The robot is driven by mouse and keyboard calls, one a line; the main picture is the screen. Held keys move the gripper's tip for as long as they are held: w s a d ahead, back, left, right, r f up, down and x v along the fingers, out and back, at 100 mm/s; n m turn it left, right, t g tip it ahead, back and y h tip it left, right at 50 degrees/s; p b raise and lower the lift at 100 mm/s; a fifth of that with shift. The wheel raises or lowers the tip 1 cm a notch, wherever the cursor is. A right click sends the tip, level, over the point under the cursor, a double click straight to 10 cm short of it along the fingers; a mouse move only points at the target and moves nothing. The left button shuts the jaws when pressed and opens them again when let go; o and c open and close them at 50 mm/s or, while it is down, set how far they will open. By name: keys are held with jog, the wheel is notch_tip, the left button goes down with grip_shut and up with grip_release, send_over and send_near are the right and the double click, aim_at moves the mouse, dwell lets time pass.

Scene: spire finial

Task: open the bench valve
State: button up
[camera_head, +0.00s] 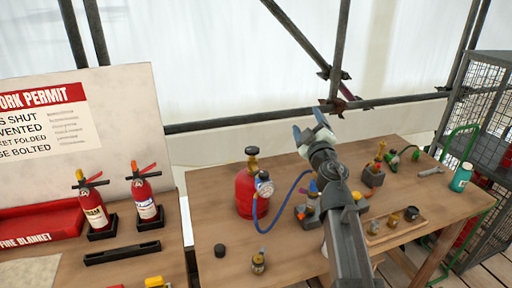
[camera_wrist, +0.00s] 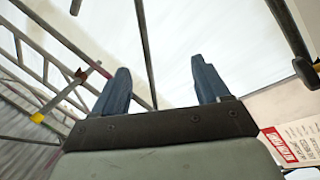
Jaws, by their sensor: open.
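My gripper (camera_head: 308,126) is raised above the back edge of the wooden bench (camera_head: 222,250), open and empty, pointing up and away. Its two blue fingers stand apart in the wrist view (camera_wrist: 160,68), with only sheeting and poles beyond. A red gas cylinder (camera_head: 245,195) with a dark top knob and a gauge (camera_head: 265,188) stands on the bench, left of my arm. A blue hose (camera_head: 288,203) runs from it towards a grey valve block (camera_head: 306,215), partly hidden by my arm. Another block (camera_head: 374,174) with a red-and-yellow fitting sits right of my arm. I cannot tell which is the bench valve.
A small brass fitting (camera_head: 259,262) and a black cap (camera_head: 220,250) lie at the front. A wooden tray (camera_head: 412,228) with small parts, a wrench (camera_head: 431,171) and a teal bottle (camera_head: 461,177) are right. Two fire extinguishers (camera_head: 145,200) stand left. Scaffold poles (camera_head: 240,122) cross behind.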

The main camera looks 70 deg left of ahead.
jog(key=s+a+r+m+t, duration=0.1)
jog(key=s+a+r+m, duration=0.15)
jog(key=s, duration=1.05)
jog(key=m+t+h, duration=0.7)
jog(key=m+t, duration=0.1)
jog(key=m, duration=0.7)
send_near(252, 151)
jog(key=x, duration=1.3)
jog(key=shift+s+a, duration=0.2)
